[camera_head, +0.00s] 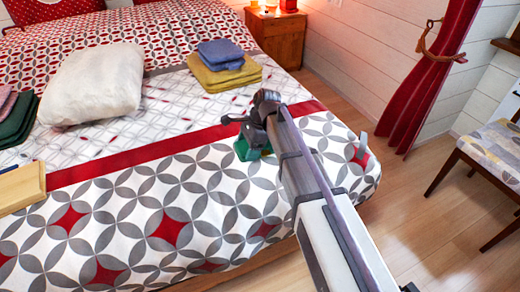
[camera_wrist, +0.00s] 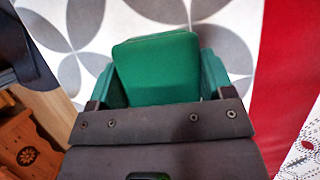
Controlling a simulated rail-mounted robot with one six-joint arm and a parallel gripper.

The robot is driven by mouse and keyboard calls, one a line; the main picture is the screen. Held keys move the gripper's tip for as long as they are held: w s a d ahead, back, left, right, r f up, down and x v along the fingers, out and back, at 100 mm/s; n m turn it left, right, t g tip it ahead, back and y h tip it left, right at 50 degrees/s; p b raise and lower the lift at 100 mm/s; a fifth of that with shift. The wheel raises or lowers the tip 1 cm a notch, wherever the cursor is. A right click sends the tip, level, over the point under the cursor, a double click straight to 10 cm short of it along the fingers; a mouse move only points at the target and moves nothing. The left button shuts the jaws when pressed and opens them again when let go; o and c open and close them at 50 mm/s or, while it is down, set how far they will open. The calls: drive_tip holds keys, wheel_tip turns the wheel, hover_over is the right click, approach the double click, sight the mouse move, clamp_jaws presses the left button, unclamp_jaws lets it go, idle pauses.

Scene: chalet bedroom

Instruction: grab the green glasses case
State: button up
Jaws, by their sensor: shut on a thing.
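The green glasses case (camera_wrist: 157,68) fills the middle of the wrist view, a smooth green block with rounded edges. My gripper (camera_wrist: 160,75) is shut on it, with a teal finger along each side. In the head view my gripper (camera_head: 251,146) is over the patterned bed, just in front of the red stripe. Only a small green patch shows there below my wrist, and my arm hides the rest. I cannot tell whether the case touches the bedspread.
The bed (camera_head: 150,215) holds a white pillow (camera_head: 95,84), folded yellow and blue cloths (camera_head: 222,70), dark green cloths (camera_head: 18,118) and a wooden box (camera_head: 22,187). A wooden nightstand (camera_head: 280,38) stands behind. A chair (camera_head: 490,150) is at the right, with open floor between.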

wheel_tip(320, 180, up, 10)
drive_tip(key=p, duration=1)
drive_tip(key=shift+a+r, duration=0.1)
drive_tip(key=shift+r, duration=0.05)
